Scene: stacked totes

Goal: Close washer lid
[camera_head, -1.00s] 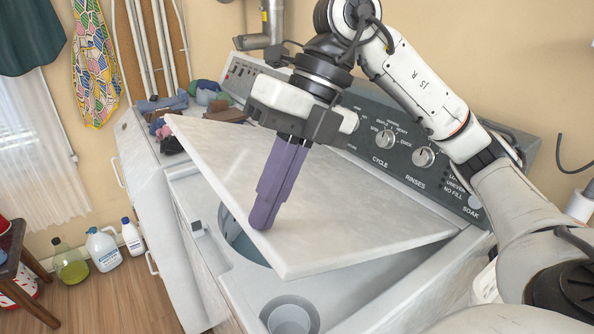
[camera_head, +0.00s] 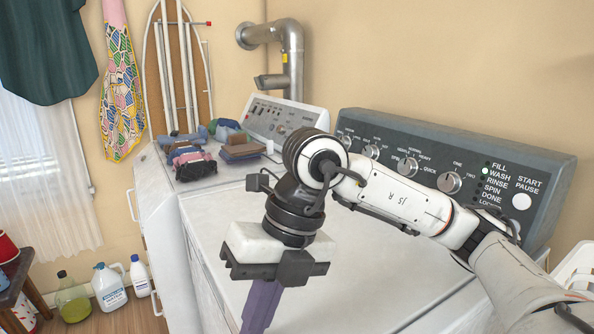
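The washer's white lid (camera_head: 385,262) lies flat and level with the washer top, with no opening or gap visible. Its front part runs out of the bottom of the picture. The washer's dark control panel (camera_head: 400,152) with knobs and lights stands behind it. My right gripper (camera_head: 259,308) comes in from the right and points down over the left part of the lid. Its purple fingers are together with nothing seen between them. The fingertips are low, and I cannot tell whether they touch the lid. My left gripper is not in view.
A dryer (camera_head: 165,215) stands left of the washer, with folded clothes (camera_head: 190,160) on top. A metal duct (camera_head: 290,55) rises behind. Bottles (camera_head: 108,285) stand on the floor at left, near a wooden stool (camera_head: 22,285). The lid's right side is clear.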

